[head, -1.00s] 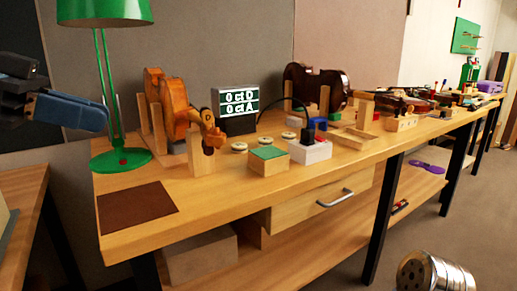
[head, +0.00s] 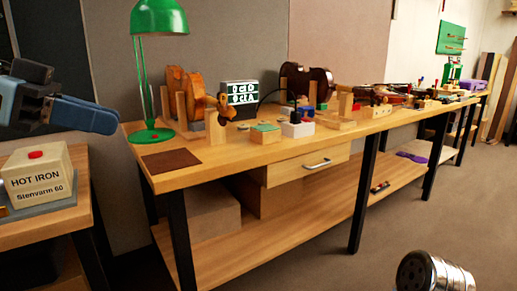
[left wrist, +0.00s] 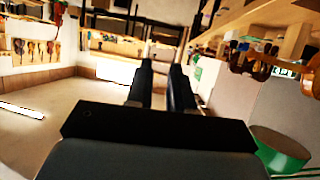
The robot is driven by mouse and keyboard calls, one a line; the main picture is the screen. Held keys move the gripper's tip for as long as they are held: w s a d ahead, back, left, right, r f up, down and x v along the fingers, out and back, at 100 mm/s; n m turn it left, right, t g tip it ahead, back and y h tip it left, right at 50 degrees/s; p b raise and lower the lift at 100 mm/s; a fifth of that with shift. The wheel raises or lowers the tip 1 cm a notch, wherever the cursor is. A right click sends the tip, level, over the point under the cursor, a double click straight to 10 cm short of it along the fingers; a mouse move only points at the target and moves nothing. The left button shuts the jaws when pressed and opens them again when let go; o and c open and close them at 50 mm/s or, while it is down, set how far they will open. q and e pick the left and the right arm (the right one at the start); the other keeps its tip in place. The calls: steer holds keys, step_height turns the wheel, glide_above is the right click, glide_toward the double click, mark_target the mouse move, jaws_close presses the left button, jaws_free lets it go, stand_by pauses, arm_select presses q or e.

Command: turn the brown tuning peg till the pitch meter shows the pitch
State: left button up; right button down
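An orange-brown violin (head: 198,96) stands in wooden supports on the bench, its scroll end (head: 228,106) on a wooden post (head: 216,128). The brown tuning peg is too small to pick out there. The pitch meter (head: 240,88), a dark screen behind the scroll, shows two lines that look like "0 ct D" and "0 ct A". My left gripper (left wrist: 163,70) is open and empty in the left wrist view, with a gap between its dark fingers. In the head view its arm is at the left, well apart from the violin.
A green lamp (head: 154,134) stands at the bench's left end beside a brown mat (head: 171,160). A hot iron box (head: 38,178) is on the side table at left. A green-topped block (head: 265,133) and white box (head: 298,129) stand right of the violin.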

arm_select(q)
steer(key=w+d+f+n+y, duration=0.2)
steer(key=w+f+n, duration=0.1)
steer(key=w+f, duration=0.45)
steer(key=w+d+f+n+y, duration=0.1)
steer(key=w+d+f+n, duration=0.15)
steer(key=w+f, duration=0.55)
steer(key=w+d+f+n+g+y, duration=0.1)
steer(key=w+f+n+y, duration=0.15)
steer(key=f, duration=1.05)
steer(key=w+d+f+n+y, duration=0.1)
steer(key=w+f+n, duration=0.15)
steer(key=f, duration=1.05)
steer(key=s+f+n+g+y, duration=0.1)
steer(key=s+f, duration=0.3)
steer(key=f, duration=0.8)
steer(key=s+f+n+g+y, duration=0.1)
steer(key=s+f, duration=0.3)
steer(key=f, duration=0.8)
steer(key=s+d+f+n+g, duration=0.1)
steer(key=s+d+f, duration=0.1)
steer(key=s+f, duration=0.3)
steer(key=s+d+f+n+g, duration=0.1)
steer(key=s+f, duration=0.5)
steer(key=s, duration=0.7)
steer(key=shift+s+d+f, duration=0.15)
steer(key=shift+d+f, duration=0.05)
steer(key=shift+d, duration=0.3)
